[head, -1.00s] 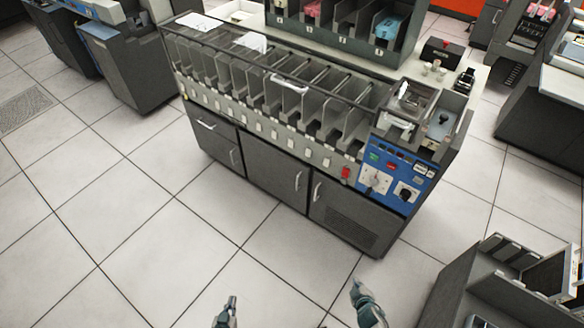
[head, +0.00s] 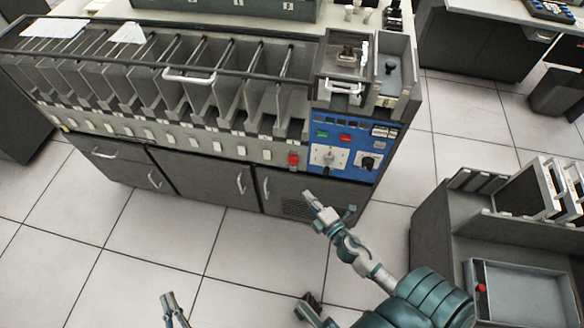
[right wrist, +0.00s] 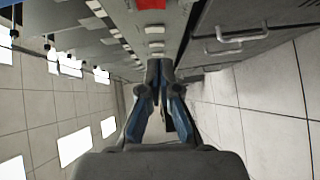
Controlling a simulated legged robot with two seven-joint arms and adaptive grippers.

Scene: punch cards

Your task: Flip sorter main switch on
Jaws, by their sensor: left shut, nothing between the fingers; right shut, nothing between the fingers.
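The sorter (head: 215,140) is a long grey machine with slanted card pockets. Its blue control panel (head: 345,135) at the right end carries a green button, a red button, a white plate with a dark-handled switch (head: 327,158) and a black dial (head: 368,163). A red switch (head: 293,160) sits just left of the panel; I cannot tell which is the main switch. My right gripper (head: 307,197) is shut and empty, below the panel in the picture; its shut fingers also show in the right wrist view (right wrist: 160,68). My left gripper (head: 167,297) is shut and empty over the floor.
Grey cabinet doors with handles (head: 240,183) line the sorter's lower front. A dark desk unit with a tray (head: 518,295) stands at the right, near my right arm. Open tiled floor (head: 130,240) lies before the sorter.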

